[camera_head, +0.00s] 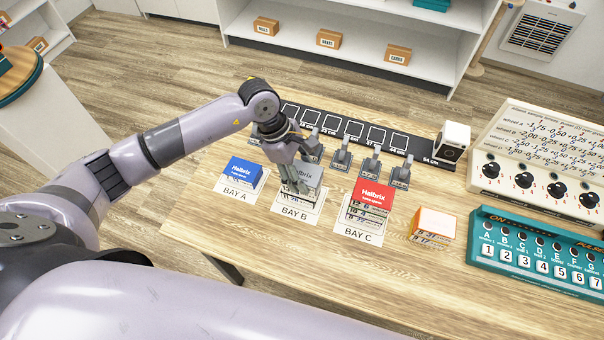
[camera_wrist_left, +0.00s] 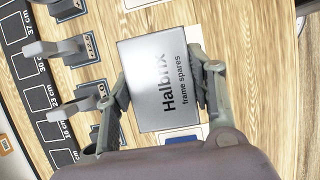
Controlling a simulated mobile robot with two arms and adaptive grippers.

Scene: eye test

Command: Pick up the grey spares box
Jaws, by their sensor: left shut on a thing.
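The grey spares box (camera_head: 312,173), lettered "Halbrix frame spares", is at the BAY B card (camera_head: 296,214) on the wooden table. My left gripper (camera_head: 298,184) reaches down over it and is shut on it. In the left wrist view the grey box (camera_wrist_left: 160,90) lies between the two fingers of the left gripper (camera_wrist_left: 164,84), one against each side. The gripper partly covers the box in the head view, and I cannot tell whether its underside touches the card. My right gripper is not in view.
A blue box (camera_head: 243,172) stands on BAY A to the left, a red box (camera_head: 372,194) on BAY C to the right. Small grey stands (camera_head: 342,156) line a black strip (camera_head: 430,160) behind.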

